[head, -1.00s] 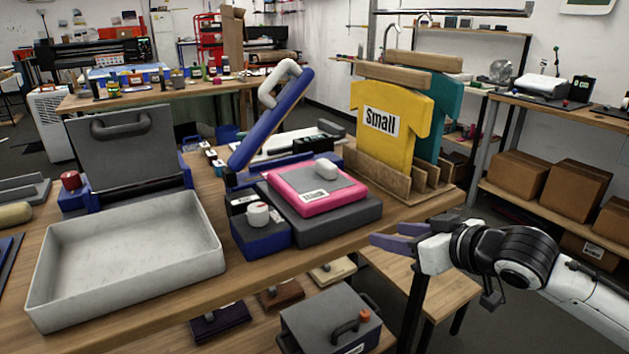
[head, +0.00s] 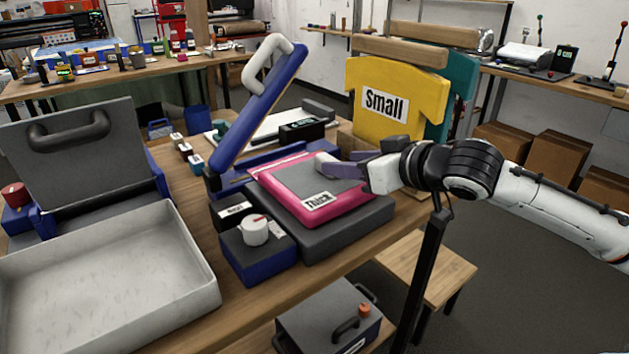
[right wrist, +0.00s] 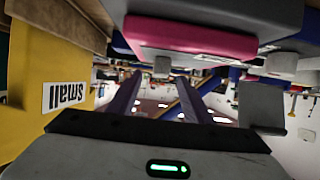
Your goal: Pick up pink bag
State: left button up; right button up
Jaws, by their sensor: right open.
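The pink bag (head: 305,205) is a flat pink piece with a grey top panel and a "Thick" label. It lies on the dark lower plate (head: 345,225) of the blue press, and it also shows in the right wrist view (right wrist: 190,38). A light grey knob (head: 324,160) stands on its top panel. My right gripper (head: 343,165) is open at the bag's right side, its purple fingers pointing left toward the knob. In the right wrist view, the knob (right wrist: 162,65) appears between the fingers. My left gripper is not in view.
The press's raised blue lid (head: 260,105) stands behind the bag. A yellow "Small" shirt (head: 392,100) stands close behind my right gripper. A white tray (head: 110,285) sits at left, and a blue box with a white dial (head: 258,255) is in front of the press.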

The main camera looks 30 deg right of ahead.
aim_at(327, 157)
jog(key=shift+x, duration=0.8)
jog(key=x, duration=0.3)
jog(key=p+x, duration=0.1)
jog(key=shift+w+r, duration=0.2)
jog(key=shift+w, duration=0.1)
jog(key=shift+w+a+f, duration=0.1)
jog(key=shift+w+f, duration=0.15)
jog(key=shift+w, duration=0.1)
grip_shut()
jog(key=shift+r, duration=0.1)
